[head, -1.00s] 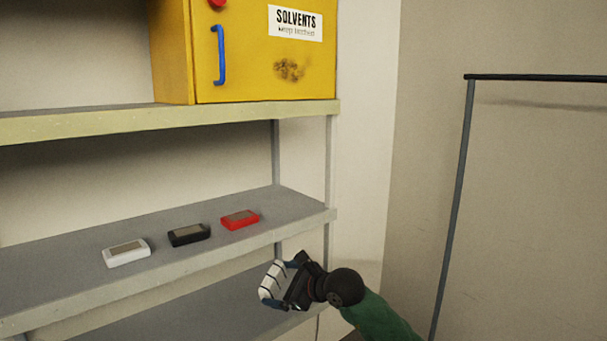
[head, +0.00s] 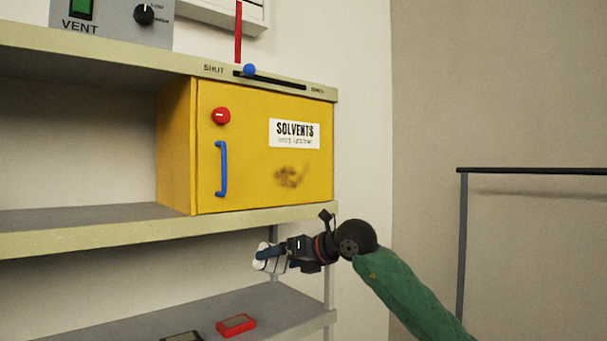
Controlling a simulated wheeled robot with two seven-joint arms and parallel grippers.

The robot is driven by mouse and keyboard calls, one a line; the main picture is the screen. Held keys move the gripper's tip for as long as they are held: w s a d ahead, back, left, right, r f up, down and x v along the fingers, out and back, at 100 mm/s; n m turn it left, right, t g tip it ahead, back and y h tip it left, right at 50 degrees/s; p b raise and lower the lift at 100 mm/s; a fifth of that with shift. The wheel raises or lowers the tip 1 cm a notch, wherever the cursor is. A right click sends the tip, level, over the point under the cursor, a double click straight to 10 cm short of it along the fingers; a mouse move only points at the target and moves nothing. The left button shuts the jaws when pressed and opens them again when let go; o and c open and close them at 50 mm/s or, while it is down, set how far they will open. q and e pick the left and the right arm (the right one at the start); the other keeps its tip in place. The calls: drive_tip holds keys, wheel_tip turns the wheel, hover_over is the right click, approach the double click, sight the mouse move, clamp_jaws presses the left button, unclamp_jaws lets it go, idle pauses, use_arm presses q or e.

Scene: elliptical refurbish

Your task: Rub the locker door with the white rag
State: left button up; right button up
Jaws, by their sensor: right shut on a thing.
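The yellow locker (head: 255,190) stands on the upper shelf, its door shut. The door has a blue handle (head: 222,168), a red knob (head: 221,116), a white SOLVENTS label (head: 294,134) and a dark brown smudge (head: 291,176) at lower right. My right gripper (head: 264,257) is just below the upper shelf's front edge, pointing left. It is shut on the white rag (head: 262,265), which shows partly between and below the fingers. The rag appears apart from the door. My left gripper is out of view.
The upper shelf edge (head: 100,238) lies between my right gripper and the locker. A blue slider knob (head: 249,70) sits above the door. A red device (head: 236,325) and a dark one (head: 182,337) lie on the lower shelf. A rack (head: 463,230) stands right.

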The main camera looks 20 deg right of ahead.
drive_tip(key=s+d+r+m+t+p, duration=0.1)
drive_tip(key=s+d+r+m, duration=0.1)
drive_tip(key=r, duration=0.8)
drive_tip(key=s+d+r+m+p, duration=0.2)
drive_tip(key=r+m, duration=0.1)
drive_tip(key=r, duration=0.7)
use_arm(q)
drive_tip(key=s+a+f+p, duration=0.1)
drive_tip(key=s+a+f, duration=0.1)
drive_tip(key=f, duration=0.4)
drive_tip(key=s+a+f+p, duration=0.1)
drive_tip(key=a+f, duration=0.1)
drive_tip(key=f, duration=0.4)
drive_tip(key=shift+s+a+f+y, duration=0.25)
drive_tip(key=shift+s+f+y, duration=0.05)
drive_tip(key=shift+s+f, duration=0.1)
use_arm(e)
approach(271, 177)
drive_tip(key=shift+s+a+f+x, duration=0.1)
drive_tip(key=shift+s+x, duration=0.05)
drive_tip(key=shift+x, duration=0.95)
drive_tip(key=shift+s+a+f+x, duration=0.1)
drive_tip(key=shift+a+f+x, duration=0.05)
drive_tip(key=shift+x, duration=0.95)
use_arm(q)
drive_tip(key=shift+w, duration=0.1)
use_arm(e)
drive_tip(key=shift+w+a, duration=0.3)
drive_tip(key=shift+w, duration=0.55)
drive_tip(key=shift+d, duration=0.1)
